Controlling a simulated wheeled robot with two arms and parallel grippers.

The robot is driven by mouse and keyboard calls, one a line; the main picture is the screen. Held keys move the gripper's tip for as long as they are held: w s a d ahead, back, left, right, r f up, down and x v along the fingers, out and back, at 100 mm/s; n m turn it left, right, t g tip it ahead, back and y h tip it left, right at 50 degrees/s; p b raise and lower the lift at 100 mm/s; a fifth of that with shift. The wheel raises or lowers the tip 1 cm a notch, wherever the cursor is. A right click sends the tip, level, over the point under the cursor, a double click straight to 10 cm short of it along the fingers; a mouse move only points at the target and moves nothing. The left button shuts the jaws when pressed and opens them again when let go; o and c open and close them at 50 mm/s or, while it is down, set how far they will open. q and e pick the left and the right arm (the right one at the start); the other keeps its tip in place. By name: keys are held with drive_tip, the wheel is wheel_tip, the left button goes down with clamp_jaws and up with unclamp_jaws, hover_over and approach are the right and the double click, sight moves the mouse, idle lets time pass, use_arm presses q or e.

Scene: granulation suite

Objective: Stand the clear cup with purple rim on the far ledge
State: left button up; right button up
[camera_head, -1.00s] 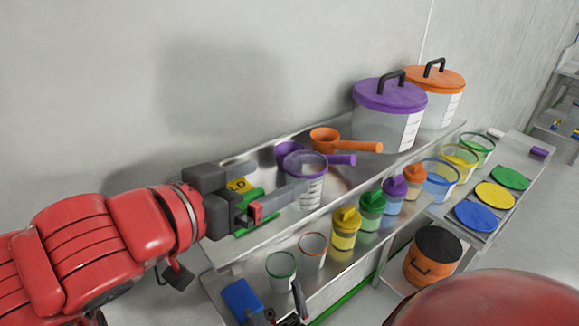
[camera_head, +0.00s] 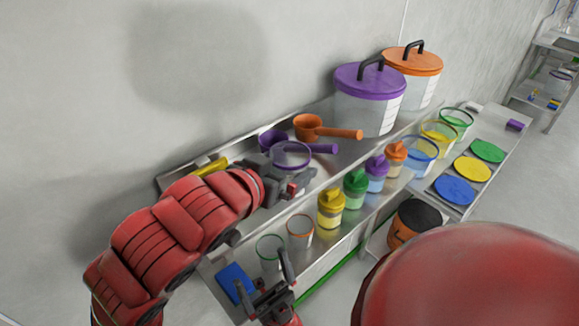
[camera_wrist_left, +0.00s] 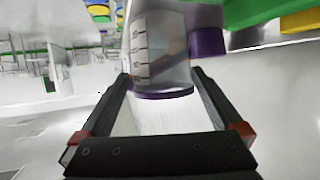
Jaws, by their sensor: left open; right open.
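The clear cup with purple rim (camera_head: 291,155) stands on the raised metal ledge (camera_head: 240,212) along the wall, in front of the purple scoop. My left gripper (camera_head: 303,180) is at the near side of the cup and hides much of its body. In the left wrist view the cup (camera_wrist_left: 162,50), with dark measuring marks, sits at the open fingertips (camera_wrist_left: 161,76), its purple rim towards the palm. I cannot tell whether a finger touches it. My right gripper (camera_head: 263,273) is open and empty, low at the front beside the blue block.
A purple scoop (camera_head: 322,148) and an orange scoop (camera_head: 340,133) lie behind the cup. Purple-lidded (camera_head: 368,110) and orange-lidded (camera_head: 424,88) tubs stand right. Lidded bottles (camera_head: 330,208) and open cups (camera_head: 300,232) line the lower front shelf. A blue block (camera_head: 235,284) lies front left.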

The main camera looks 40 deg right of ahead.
sight(297, 158)
use_arm(q)
drive_tip(key=shift+p+x, duration=1.75)
drive_tip(key=shift+x, duration=0.5)
drive_tip(key=shift+w+d+f, duration=0.2)
drive_tip(key=shift+w+d, duration=0.1)
drive_tip(key=shift+d, duration=0.1)
drive_tip(key=c, duration=1.1)
